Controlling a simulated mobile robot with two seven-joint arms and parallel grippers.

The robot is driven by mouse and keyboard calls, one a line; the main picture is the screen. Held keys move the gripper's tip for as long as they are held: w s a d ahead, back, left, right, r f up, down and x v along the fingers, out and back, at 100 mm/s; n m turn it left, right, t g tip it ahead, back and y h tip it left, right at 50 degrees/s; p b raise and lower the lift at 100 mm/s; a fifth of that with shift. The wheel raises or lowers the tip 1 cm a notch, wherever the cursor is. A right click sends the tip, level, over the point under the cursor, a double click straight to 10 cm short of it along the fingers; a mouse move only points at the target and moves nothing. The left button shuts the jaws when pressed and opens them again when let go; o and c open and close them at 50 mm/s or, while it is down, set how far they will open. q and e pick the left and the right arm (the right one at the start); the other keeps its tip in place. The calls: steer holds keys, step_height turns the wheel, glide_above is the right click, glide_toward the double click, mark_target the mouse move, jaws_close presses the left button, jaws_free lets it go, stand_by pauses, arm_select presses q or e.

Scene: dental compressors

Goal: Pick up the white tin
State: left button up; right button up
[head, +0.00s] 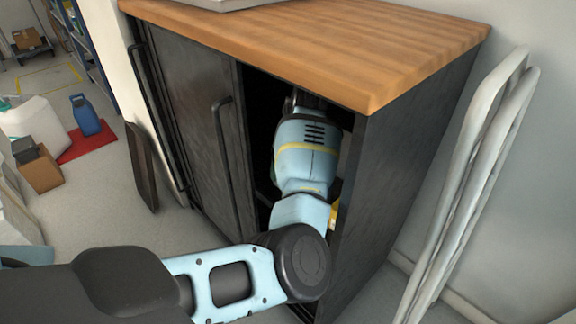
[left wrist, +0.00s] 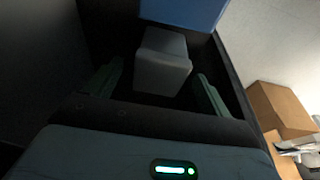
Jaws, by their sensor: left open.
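A pale grey-white block-shaped object, which looks like the white tin (left wrist: 163,65), sits in the dark cabinet interior in the left wrist view. My left gripper (left wrist: 158,82) is open, with one finger on each side of the tin and visible gaps between. I cannot tell how deep the tin lies between the fingers. In the head view my left arm reaches into the open cabinet (head: 395,180); the gripper is mostly hidden in shadow there, and the tin is not visible. My right gripper is in neither view.
The cabinet's wooden top (head: 330,45) overhangs the opening, with dark side panels close to my arm. A blue surface (left wrist: 188,12) lies beyond the tin. A brown box (left wrist: 282,108) shows at the right. White metal rails (head: 480,170) stand right of the cabinet.

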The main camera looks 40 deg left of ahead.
arm_select(q)
steer(key=b+x, duration=0.3)
steer(key=x, duration=0.2)
steer(key=shift+a+f, duration=0.1)
steer(key=c, duration=1.2)
step_height(320, 180, up, 10)
steer(key=p, duration=0.4)
steer(key=shift+c, duration=0.2)
